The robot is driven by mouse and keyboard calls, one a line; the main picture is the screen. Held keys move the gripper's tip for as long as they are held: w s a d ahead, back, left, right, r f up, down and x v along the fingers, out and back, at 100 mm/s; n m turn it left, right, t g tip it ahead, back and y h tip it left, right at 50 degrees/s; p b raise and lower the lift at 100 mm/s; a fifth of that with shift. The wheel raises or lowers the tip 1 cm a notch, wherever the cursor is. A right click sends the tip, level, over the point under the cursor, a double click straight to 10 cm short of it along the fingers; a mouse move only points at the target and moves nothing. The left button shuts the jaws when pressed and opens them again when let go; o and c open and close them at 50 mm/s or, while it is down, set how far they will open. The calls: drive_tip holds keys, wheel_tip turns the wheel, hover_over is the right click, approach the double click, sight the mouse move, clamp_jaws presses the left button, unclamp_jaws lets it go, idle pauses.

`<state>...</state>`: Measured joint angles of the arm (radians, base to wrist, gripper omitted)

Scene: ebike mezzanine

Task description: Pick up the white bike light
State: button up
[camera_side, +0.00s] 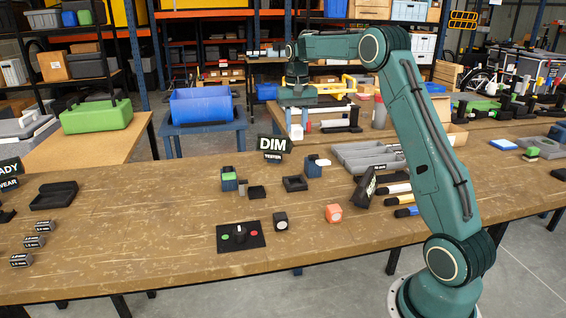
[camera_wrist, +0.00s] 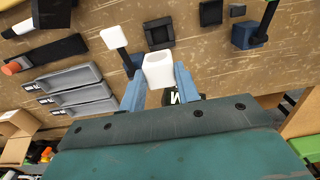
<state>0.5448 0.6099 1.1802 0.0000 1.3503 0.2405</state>
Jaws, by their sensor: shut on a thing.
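My gripper (camera_wrist: 157,88) is shut on the white bike light (camera_wrist: 158,70), a small white block between its two blue-grey fingers. The light appears clear of the bench. Its lower side and the finger contact are partly hidden.
Below is the wooden bench (camera_side: 150,245). A blue block with a white part (camera_side: 314,167), an open black tray (camera_side: 295,183) and a DIM tester sign (camera_side: 272,149) stand nearby. Grey bins (camera_side: 368,157) lie right. A button panel (camera_side: 240,236) and orange block (camera_side: 333,213) are in front.

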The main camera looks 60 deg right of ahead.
sight(295, 126)
drive_tip(key=shift+r, duration=1.9)
drive_tip(key=shift+a, duration=0.1)
